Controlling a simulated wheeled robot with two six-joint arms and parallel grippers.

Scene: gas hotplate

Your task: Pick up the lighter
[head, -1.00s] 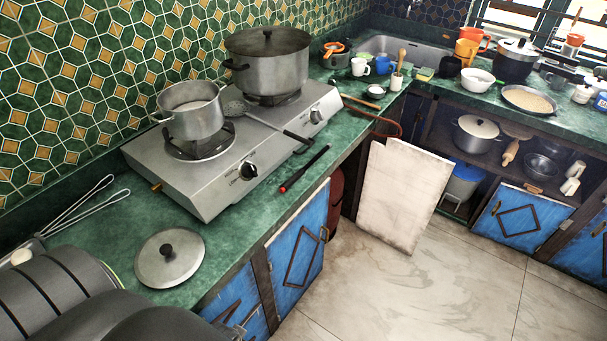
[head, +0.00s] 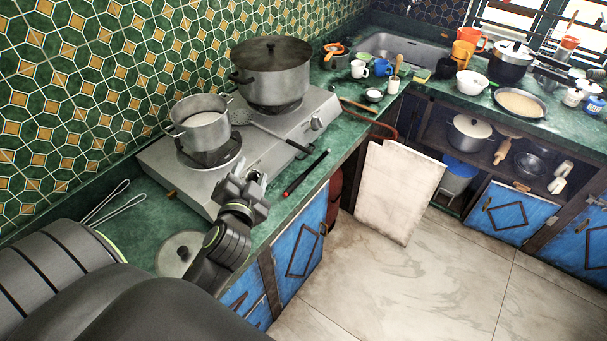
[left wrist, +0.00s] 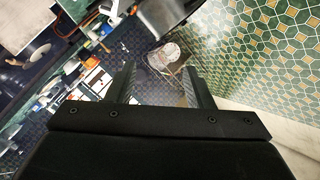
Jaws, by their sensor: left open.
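The lighter (head: 306,174) is a thin black stick with a red part near its lower end. It lies on the green counter in front of the gas hotplate (head: 180,178). My left gripper (head: 246,182) is open and empty. In the head view it shows to the left of the lighter, apart from it, and overlaps the hotplate's front near a knob. Its two spread fingers show in the left wrist view (left wrist: 156,78), where I cannot make out the lighter. My right gripper is not in view.
A small pot (head: 200,128) and a large lidded pot (head: 272,80) stand on the hotplate. A skimmer (head: 262,126) lies across it, its handle reaching toward the lighter. A pot lid (head: 172,252) and tongs (head: 120,205) are on the counter at left. A white board (head: 395,195) leans against the cabinets.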

